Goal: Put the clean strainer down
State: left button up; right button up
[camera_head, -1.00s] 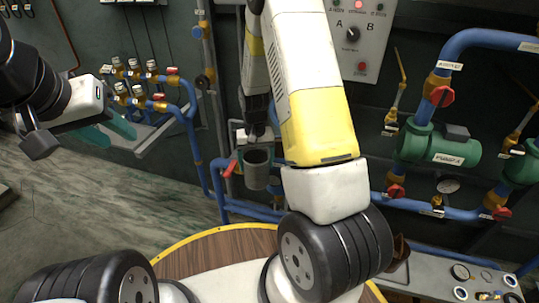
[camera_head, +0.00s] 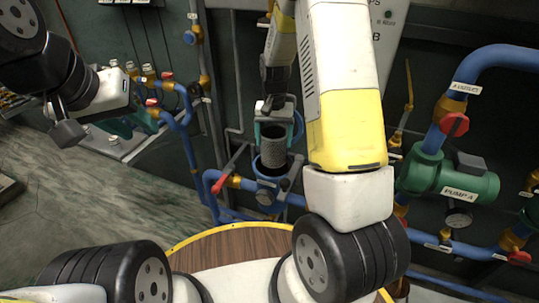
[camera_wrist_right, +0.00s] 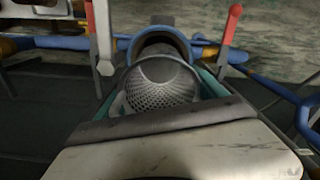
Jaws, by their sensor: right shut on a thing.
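The strainer (camera_head: 272,148) is a grey mesh cylinder. My right gripper (camera_head: 274,128), with teal fingers, is shut on it and holds it over a blue pipe housing (camera_head: 268,186). In the right wrist view the strainer's mesh (camera_wrist_right: 162,82) shows between the fingers. A round blue-rimmed opening (camera_wrist_right: 157,42) lies just beyond it. I cannot tell whether the strainer's lower end is inside the housing. My left gripper (camera_head: 130,128) is at the left, empty, with its teal fingers apart, away from the strainer.
Red valve handles (camera_head: 221,182) flank the housing. Blue pipes and a green pump (camera_head: 465,185) stand at the right. A grey shelf (camera_head: 118,145) is under valves at the left. A round wooden top with a yellow rim (camera_head: 235,240) is in front.

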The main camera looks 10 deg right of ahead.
aim_at(273, 157)
notch_tip(273, 157, down, 8)
jog(key=shift+f, duration=0.1)
dwell(0.4)
